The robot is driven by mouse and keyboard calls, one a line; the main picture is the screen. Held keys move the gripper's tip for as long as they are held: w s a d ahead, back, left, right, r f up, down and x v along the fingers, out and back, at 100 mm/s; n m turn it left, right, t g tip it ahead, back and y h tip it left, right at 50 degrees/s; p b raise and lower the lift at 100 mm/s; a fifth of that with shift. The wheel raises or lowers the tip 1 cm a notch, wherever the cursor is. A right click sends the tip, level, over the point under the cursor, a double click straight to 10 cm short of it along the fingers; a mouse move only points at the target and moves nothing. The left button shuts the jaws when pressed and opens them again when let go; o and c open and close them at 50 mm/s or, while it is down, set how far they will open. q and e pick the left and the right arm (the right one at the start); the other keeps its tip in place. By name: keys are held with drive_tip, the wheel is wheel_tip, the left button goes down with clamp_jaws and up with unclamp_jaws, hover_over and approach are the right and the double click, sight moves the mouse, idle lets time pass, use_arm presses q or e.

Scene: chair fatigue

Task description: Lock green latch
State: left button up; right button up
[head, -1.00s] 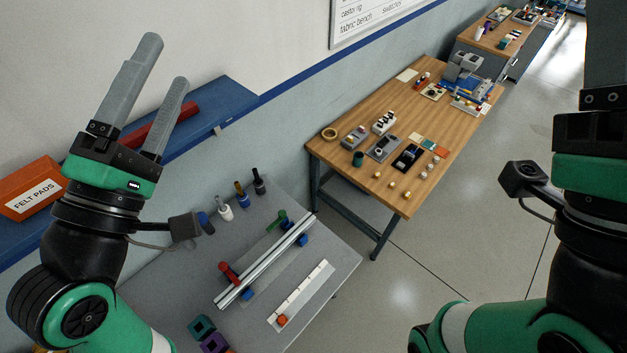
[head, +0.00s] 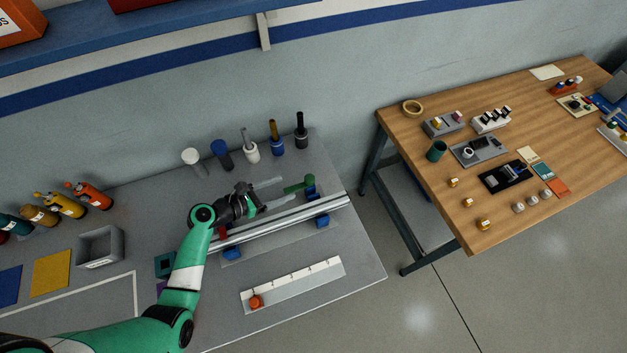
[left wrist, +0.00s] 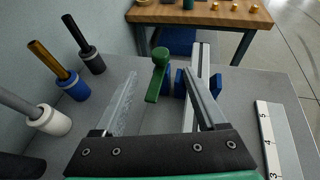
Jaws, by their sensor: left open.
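The green latch (head: 299,185) is at the far right end of the silver rail (head: 278,226) on the grey bench. Its handle lies to the left of the rail in the left wrist view (left wrist: 157,80), with a round knob at the far end. My left gripper (head: 286,193) is open and empty. Its fingers point at the latch, short of it in the head view. In the left wrist view the handle appears between the spread fingertips (left wrist: 160,74), apparently without contact. My right gripper is out of view.
Blue clamps (head: 321,221) hold the rail. A red latch (head: 222,231) is partly hidden by my gripper. Several upright tools, one black-handled (head: 301,131), stand behind. A white scale strip (head: 292,285) with an orange knob (head: 255,302) lies in front. A wooden table (head: 470,215) stands right.

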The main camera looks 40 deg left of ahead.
sight(306, 180)
use_arm(q)
drive_tip(key=b+x, duration=0.3)
drive_tip(key=b, duration=0.1)
drive_tip(key=b+x, duration=0.3)
drive_tip(key=b, duration=0.1)
drive_tip(key=shift+f, duration=0.5)
drive_tip(key=x, duration=0.1)
drive_tip(key=b+x, duration=0.1)
drive_tip(key=x, duration=0.3)
drive_tip(key=shift+w+d+r, duration=0.1)
drive_tip(key=shift+w+r, duration=0.1)
drive_tip(key=shift+r, duration=0.2)
clamp_jaws()
